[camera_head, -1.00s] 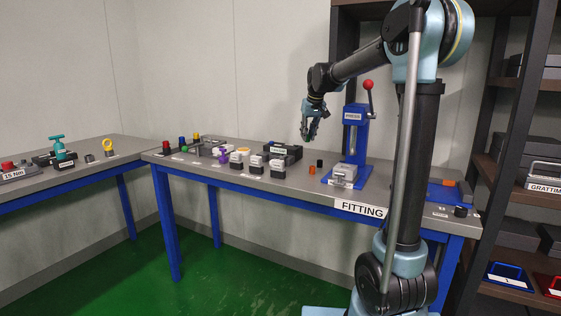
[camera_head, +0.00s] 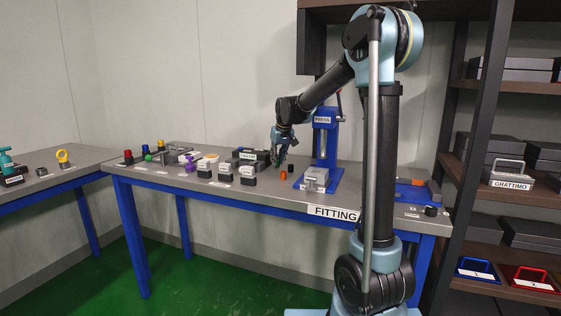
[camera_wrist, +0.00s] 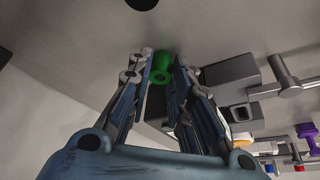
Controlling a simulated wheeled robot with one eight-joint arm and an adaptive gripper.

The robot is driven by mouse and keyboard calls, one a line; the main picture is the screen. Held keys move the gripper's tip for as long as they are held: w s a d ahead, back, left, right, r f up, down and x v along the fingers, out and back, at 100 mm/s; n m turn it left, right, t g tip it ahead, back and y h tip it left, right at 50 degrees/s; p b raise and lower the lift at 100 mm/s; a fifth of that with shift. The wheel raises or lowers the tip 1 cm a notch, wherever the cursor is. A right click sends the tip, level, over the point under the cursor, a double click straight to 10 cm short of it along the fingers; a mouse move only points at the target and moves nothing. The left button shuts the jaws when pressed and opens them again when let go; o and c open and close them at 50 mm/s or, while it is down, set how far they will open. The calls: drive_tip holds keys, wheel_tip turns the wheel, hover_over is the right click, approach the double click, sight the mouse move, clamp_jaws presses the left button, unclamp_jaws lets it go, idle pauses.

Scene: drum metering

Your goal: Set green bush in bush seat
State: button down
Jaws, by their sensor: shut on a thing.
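The green bush (camera_wrist: 160,68) sits between the fingertips of my gripper (camera_wrist: 162,72) in the wrist view, and the fingers are closed on it. In the head view my gripper (camera_head: 277,160) is low at the table, left of the press, close to the orange bush (camera_head: 283,175) and the black bush (camera_head: 291,168). The green bush is hard to make out there. A grey block fixture (camera_head: 316,175) stands on the blue base of the press (camera_head: 324,140). I cannot tell which part is the bush seat.
The grey fitting table (camera_head: 240,196) carries a dark tray (camera_head: 246,155) and several small labelled blocks left of my gripper. A blue tray (camera_head: 410,193) lies at the right end. Shelves stand at the far right. In the wrist view a dark box (camera_wrist: 230,72) is right of the fingers.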

drive_tip(key=shift+f, duration=0.15)
drive_tip(key=c, duration=1.7)
unclamp_jaws()
